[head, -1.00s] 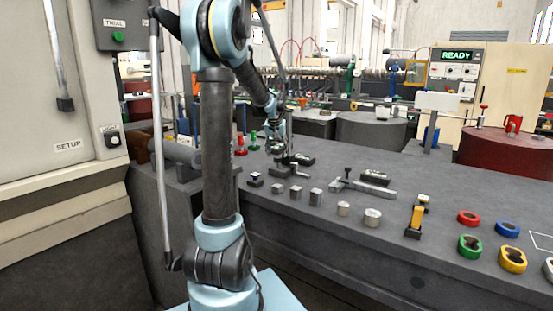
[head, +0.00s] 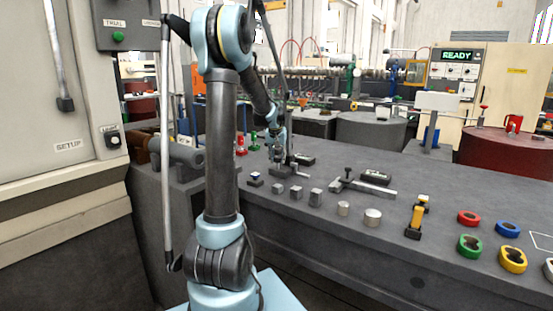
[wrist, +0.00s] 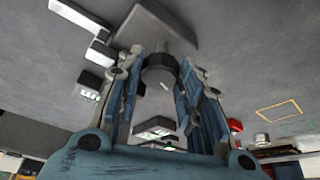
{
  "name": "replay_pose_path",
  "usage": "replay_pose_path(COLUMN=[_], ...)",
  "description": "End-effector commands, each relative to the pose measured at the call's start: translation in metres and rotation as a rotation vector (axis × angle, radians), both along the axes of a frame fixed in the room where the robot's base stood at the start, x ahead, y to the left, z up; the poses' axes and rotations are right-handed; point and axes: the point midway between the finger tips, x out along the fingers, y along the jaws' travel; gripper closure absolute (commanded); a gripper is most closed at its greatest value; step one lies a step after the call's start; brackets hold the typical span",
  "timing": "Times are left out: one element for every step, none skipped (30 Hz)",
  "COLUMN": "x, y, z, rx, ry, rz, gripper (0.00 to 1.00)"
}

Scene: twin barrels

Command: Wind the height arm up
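The height gauge stands on the grey bench, with a dark base (head: 282,171) and a thin upright post. Its arm is hard to make out behind my gripper in the head view. My gripper (head: 277,157) points down just over the base, close beside the post. In the wrist view a dark round knob (wrist: 160,71) sits between the fingertips of my gripper (wrist: 163,66), with a grey block (wrist: 165,22) beyond it. The fingers stand apart, one on each side of the knob. I cannot tell whether they touch it.
A T-shaped tool (head: 360,187) and a small dark display box (head: 376,177) lie to the right. Small metal blocks and cylinders line the front. A yellow-handled item (head: 416,218) and coloured rings (head: 469,246) lie farther right. Red (head: 241,146) and green (head: 254,142) pieces stand left of my gripper.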

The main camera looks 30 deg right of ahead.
Motion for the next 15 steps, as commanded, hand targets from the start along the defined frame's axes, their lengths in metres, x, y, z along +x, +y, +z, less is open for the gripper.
replay_pose_path(x=[0.0007, 0.0008, 0.0009, 0.0009, 0.0009, 0.0011, 0.0012, 0.0013, 0.0014, 0.0014, 0.0015, 0.0017, 0.0019, 0.0020, 0.0024], y=[0.0007, 0.0007, 0.0008, 0.0008, 0.0009, 0.0010, 0.0011, 0.0011, 0.0012, 0.0012, 0.0013, 0.0016, 0.0017, 0.0017, 0.0022], z=[0.0000, 0.0000, 0.0000, 0.0000, 0.0000, 0.0000, 0.0001, 0.0001, 0.0001, 0.0001, 0.0001, 0.0001, 0.0001, 0.0001, 0.0001], rx=[0.001, 0.001, 0.001, 0.002, 0.001, 0.001, 0.001, 0.001, 0.001, 0.001, 0.001, 0.001, 0.002, 0.001, 0.002], ry=[-0.001, -0.001, -0.001, -0.001, -0.001, -0.001, -0.001, -0.001, -0.001, -0.001, -0.001, -0.001, -0.002, -0.001, -0.002], rz=[0.001, 0.001, -0.001, -0.002, -0.005, -0.010, -0.015, -0.022, -0.034, -0.044, -0.057, -0.075, -0.092, -0.110, -0.136], gripper=[0.90, 0.90, 0.90, 0.90, 0.90, 0.90, 0.90, 0.90, 0.90, 0.90, 0.90, 0.90, 0.90, 0.90, 0.90])
